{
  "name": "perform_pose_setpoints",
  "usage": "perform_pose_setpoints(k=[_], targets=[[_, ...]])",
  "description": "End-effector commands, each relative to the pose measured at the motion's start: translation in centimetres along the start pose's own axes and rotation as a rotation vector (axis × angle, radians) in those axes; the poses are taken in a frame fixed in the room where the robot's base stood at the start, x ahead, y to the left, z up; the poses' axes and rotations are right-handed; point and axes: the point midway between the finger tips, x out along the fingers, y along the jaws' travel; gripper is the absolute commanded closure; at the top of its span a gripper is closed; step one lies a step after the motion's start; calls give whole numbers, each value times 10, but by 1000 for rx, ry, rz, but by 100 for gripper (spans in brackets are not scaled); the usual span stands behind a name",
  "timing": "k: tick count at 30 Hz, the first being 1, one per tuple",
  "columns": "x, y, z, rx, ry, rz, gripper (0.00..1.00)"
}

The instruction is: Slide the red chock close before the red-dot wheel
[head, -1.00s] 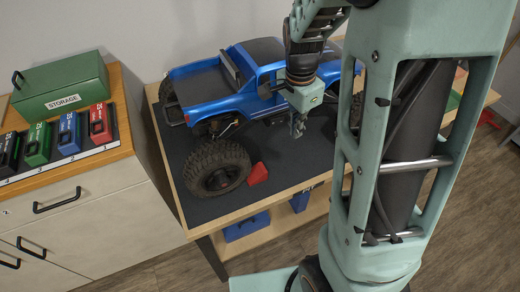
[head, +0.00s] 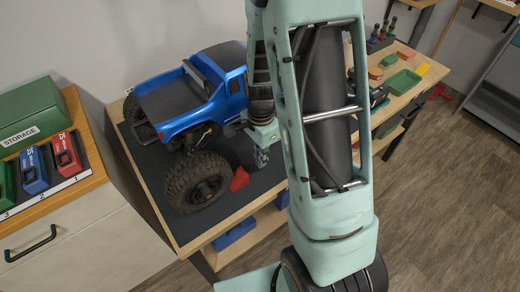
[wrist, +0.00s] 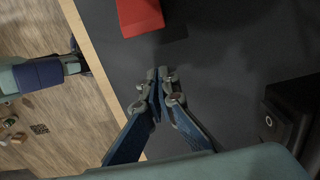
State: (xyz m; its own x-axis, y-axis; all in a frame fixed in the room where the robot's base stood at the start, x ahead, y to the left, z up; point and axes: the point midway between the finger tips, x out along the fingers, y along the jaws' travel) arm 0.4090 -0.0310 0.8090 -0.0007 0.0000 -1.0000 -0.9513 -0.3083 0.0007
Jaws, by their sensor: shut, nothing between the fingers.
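The red chock (head: 240,179) lies on the dark mat (head: 215,217), close to the right side of the truck's near wheel (head: 188,184). That wheel has a reddish spot at its hub. Any gap between chock and tyre is too small to tell. My gripper (head: 261,157) is shut and empty, low over the mat on the far right side of the chock. In the wrist view, the chock (wrist: 140,16) shows at the top edge, partly cut off. The shut fingertips (wrist: 161,76) point at it with a gap between. The wheel is out of the wrist view.
The blue truck (head: 205,95) stands on the mat behind the wheel. My arm hides its front end. A dark block-like part (wrist: 288,118) is right of my gripper in the wrist view. The table's wooden edge (wrist: 98,62) runs left of the chock.

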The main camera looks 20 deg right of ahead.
Motion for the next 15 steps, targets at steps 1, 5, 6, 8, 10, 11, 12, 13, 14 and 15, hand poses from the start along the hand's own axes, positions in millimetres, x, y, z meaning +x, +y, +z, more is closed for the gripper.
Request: perform_pose_setpoints(k=[1,5,6,8,10,11,12,13,14,15], targets=[[12,1,0,1,-2,4,100],[11,0,20,-6,-1,0,100],[11,0,24,-5,0,0,100],[12,0,30,-5,0,-1,100],[12,0,36,-3,0,0,100],[12,0,37,-2,0,0,100],[12,0,38,-2,0,0,100],[12,0,39,-2,0,0,100],[12,0,40,-2,0,0,100],[12,0,40,-1,0,0,100]])
